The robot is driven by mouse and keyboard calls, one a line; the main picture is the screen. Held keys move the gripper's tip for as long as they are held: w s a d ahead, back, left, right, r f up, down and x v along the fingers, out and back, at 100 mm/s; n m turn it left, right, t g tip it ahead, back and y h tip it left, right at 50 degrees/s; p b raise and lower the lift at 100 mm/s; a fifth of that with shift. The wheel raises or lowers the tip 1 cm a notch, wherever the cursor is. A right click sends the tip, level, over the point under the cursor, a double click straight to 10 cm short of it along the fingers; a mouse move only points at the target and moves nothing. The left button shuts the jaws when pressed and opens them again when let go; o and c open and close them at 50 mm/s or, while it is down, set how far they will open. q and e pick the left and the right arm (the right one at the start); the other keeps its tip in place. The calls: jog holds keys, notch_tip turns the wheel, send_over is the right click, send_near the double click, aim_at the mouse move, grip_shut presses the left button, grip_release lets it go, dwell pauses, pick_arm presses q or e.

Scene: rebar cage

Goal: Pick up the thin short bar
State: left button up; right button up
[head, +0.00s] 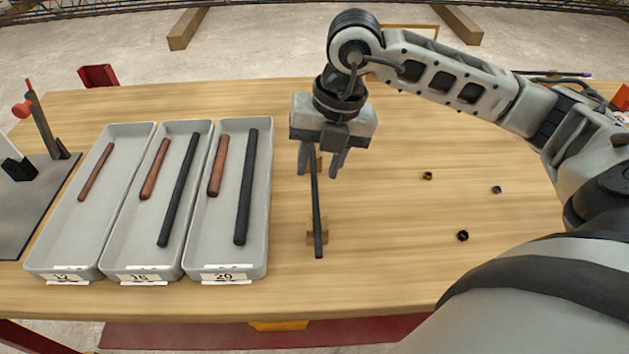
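A thin short rusty-brown bar (96,172) lies alone in the left grey tray (52,243), labelled 12. A thin, longer dark bar (317,205) lies lengthwise on small wooden blocks (317,238), right of the trays. My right gripper (320,168) points down over the far part of this dark bar. Its two fingers are spread, one on each side of the bar, with a gap to it. How high the fingertips are is hard to tell. My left gripper is out of view.
The middle tray (140,262), labelled 16, and the right tray (225,262), labelled 20, each hold a rusty bar and a longer dark bar. Small dark rings (463,236) lie on the wooden table (390,270) at right. A red-handled tool (42,120) stands on a grey plate at left.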

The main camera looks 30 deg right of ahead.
jog(key=shift+a+f, duration=0.1)
jog(key=shift+f, duration=0.7)
grip_shut()
jog(key=shift+w, duration=0.1)
jog(key=shift+r, duration=0.15)
